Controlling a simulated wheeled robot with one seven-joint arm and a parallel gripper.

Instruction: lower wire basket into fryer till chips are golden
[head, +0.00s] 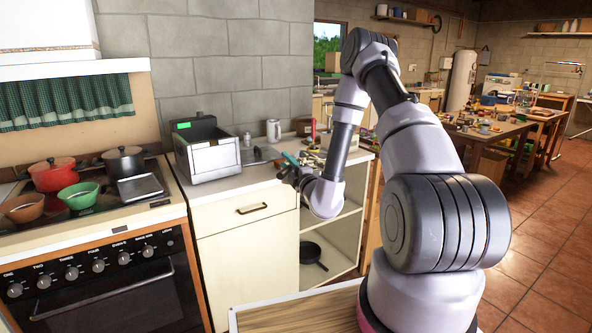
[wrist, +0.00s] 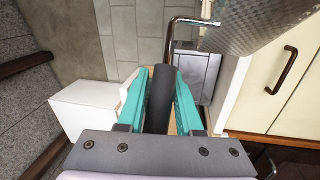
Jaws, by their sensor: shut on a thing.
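The fryer (head: 194,132), a box with a lit green display, stands on the counter right of the stove. A pale grey box shape fills its front; I cannot tell fryer body from basket there. My gripper (head: 297,166) is over the counter to the right of the fryer. In the wrist view its teal fingers (wrist: 160,98) are shut on the black handle (wrist: 160,92) of the wire basket. A bent metal rod runs from the handle to the grey mesh basket (wrist: 255,22) at the upper right. No chips show, and the basket's inside is hidden.
The stove (head: 95,215) at left holds a red pot (head: 53,174), a dark pot (head: 123,161) and bowls. A kettle (head: 273,130) stands behind on the counter. A black pan (head: 312,255) sits on an open shelf below. A cluttered table (head: 500,130) stands at right.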

